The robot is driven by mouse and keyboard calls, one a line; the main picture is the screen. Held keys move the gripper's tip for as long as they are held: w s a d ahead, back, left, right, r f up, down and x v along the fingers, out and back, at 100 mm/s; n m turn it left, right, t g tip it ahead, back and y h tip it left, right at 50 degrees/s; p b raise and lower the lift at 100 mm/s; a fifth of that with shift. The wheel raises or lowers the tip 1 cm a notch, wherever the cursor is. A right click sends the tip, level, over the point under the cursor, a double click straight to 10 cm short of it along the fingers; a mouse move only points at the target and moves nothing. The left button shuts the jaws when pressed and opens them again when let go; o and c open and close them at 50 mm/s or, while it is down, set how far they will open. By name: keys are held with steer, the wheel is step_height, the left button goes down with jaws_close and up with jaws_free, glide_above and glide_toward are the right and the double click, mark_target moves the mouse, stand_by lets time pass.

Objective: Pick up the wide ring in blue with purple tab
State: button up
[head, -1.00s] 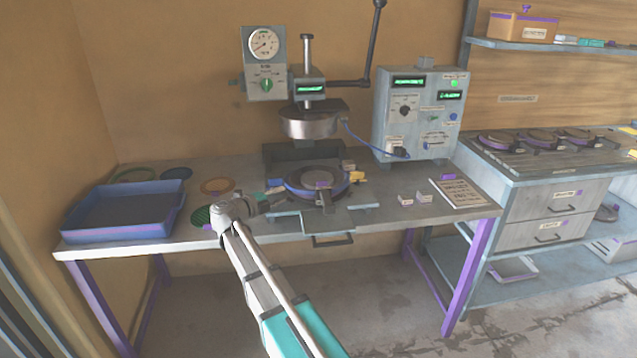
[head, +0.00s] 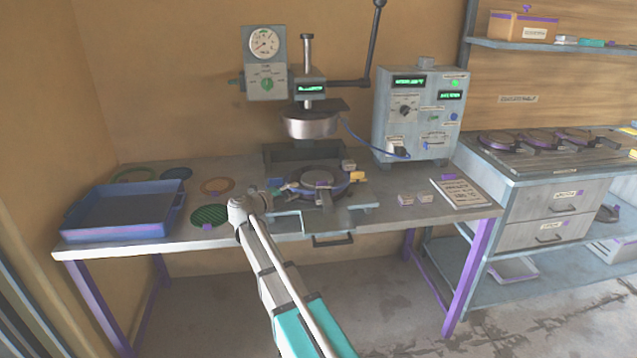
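A wide ring (head: 343,189) with a blue-purple rim sits flat in the press below the raised round head. A small purple patch, perhaps its tab, shows near its front middle. My gripper (head: 286,190) is low at the left side of this ring, close to its edge. I cannot tell whether it touches the ring. The fingers are small and blend with the press parts, so their opening is unclear.
The press head (head: 310,124) hangs above the ring. A blue tray (head: 125,231) stands at the left. A green disc (head: 209,217) and an orange ring (head: 217,185) lie between tray and press. A control box (head: 420,110) and a notepad (head: 461,193) are at the right.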

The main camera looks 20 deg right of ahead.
steer(key=shift+w+d, duration=0.15)
steer(key=shift+d, duration=0.25)
jaws_close()
stand_by(0.4)
